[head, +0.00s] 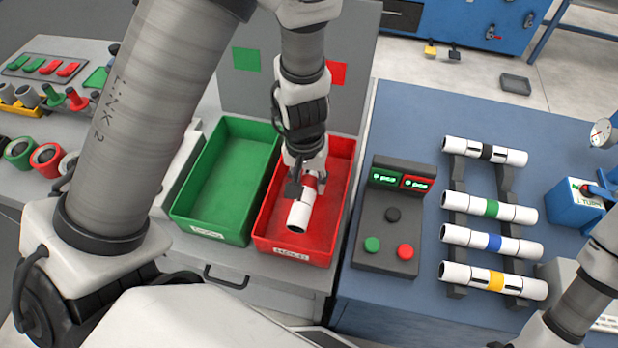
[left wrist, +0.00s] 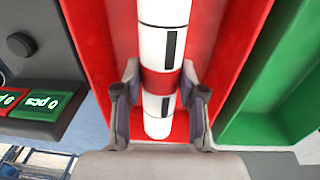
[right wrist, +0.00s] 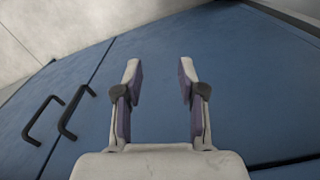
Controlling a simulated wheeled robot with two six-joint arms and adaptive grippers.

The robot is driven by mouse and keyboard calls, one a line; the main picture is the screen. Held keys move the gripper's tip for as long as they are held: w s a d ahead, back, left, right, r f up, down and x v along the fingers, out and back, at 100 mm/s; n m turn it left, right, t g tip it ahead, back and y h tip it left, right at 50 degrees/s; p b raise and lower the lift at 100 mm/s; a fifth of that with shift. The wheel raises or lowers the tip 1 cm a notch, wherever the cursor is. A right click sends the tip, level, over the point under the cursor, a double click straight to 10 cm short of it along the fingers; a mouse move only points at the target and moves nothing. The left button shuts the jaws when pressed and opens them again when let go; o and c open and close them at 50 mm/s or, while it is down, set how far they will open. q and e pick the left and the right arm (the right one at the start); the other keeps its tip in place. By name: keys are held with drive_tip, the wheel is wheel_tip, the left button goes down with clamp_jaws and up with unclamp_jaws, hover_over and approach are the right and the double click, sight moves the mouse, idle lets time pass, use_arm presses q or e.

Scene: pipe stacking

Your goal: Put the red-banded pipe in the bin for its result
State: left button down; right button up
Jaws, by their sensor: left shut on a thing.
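The red-banded pipe (head: 299,216) is white and is held in my left gripper (head: 309,178), over the red bin (head: 318,247). In the left wrist view the pipe (left wrist: 163,45) runs between the two fingers of the left gripper (left wrist: 161,95), which close at its red band. The red bin's walls (left wrist: 240,50) show on both sides of it. I cannot tell whether the pipe touches the bin floor. The green bin (head: 227,178) stands left of the red one and is empty. My right gripper (right wrist: 160,88) is open and empty in front of blue cabinet doors.
Several banded pipes (head: 490,237) lie on a rack on the blue table, right of a button box (head: 388,222) with two displays. A gauge (head: 600,133) and a blue device (head: 578,203) stand further right. Red and green parts lie on the left bench (head: 105,50).

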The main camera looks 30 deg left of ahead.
sight(306, 178)
use_arm(q)
drive_tip(key=shift+w+f, duration=0.15)
idle(0.6)
drive_tip(key=c, duration=0.6)
unclamp_jaws()
wheel_tip(306, 178, up, 12)
drive_tip(key=shift+a, duration=0.3)
